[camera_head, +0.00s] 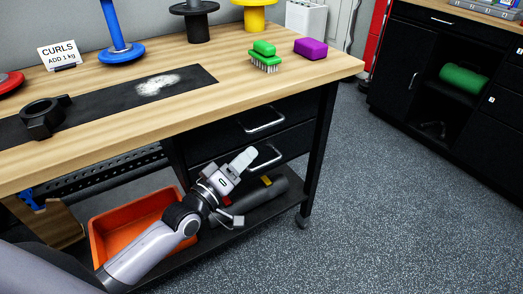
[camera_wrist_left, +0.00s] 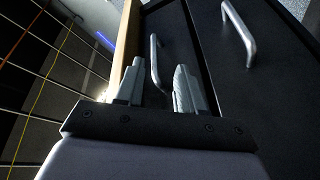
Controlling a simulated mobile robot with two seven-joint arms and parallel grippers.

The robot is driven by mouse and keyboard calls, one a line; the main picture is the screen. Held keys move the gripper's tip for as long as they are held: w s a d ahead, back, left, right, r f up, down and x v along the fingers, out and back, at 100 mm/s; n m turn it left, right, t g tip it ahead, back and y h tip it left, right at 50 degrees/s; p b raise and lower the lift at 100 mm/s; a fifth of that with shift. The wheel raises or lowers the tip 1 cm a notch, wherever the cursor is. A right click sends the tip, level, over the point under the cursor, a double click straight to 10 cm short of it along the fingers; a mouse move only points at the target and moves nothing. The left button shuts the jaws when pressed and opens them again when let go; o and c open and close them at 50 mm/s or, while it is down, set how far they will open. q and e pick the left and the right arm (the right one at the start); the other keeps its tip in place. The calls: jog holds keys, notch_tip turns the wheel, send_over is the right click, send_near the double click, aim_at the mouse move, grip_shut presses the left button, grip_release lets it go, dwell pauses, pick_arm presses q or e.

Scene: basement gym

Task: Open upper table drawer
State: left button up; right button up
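The table's upper drawer (camera_head: 290,112) is black and looks closed under the wooden top. Its silver bar handle (camera_head: 263,121) is clear in the head view. In the left wrist view the upper handle (camera_wrist_left: 155,62) shows beyond and between my fingertips. My left gripper (camera_head: 241,163) is in front of the drawers; it also shows in the left wrist view (camera_wrist_left: 158,82), open, with nothing held. The lower drawer's handle (camera_head: 266,156) is partly behind the gripper in the head view and shows right of the fingers in the wrist view (camera_wrist_left: 238,35). My right gripper is not in view.
The wooden tabletop (camera_head: 215,95) holds a green brush (camera_head: 264,58), a purple block (camera_head: 310,48), a black clamp-like part (camera_head: 45,117) and weights. An orange bin (camera_head: 105,237) sits on the lower shelf near my left arm. The speckled floor to the right is clear.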

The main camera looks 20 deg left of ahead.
aim_at(262, 129)
pick_arm(q)
jog(key=shift+n+t, duration=0.5)
jog(key=shift+n, duration=0.2)
jog(key=shift+a+r+b+x, duration=0.2)
jog(key=shift+b+x, duration=0.15)
jog(key=shift+x, duration=1.2)
jog(key=shift+a+r+b+x, duration=0.1)
jog(key=shift+a+b+x, duration=0.2)
jog(key=shift+x, duration=1.2)
jog(key=shift+a+r+b+x, duration=0.15)
jog(key=shift+b+x, duration=0.25)
jog(key=shift+x, duration=1.15)
jog(key=shift+w, duration=0.1)
grip_shut()
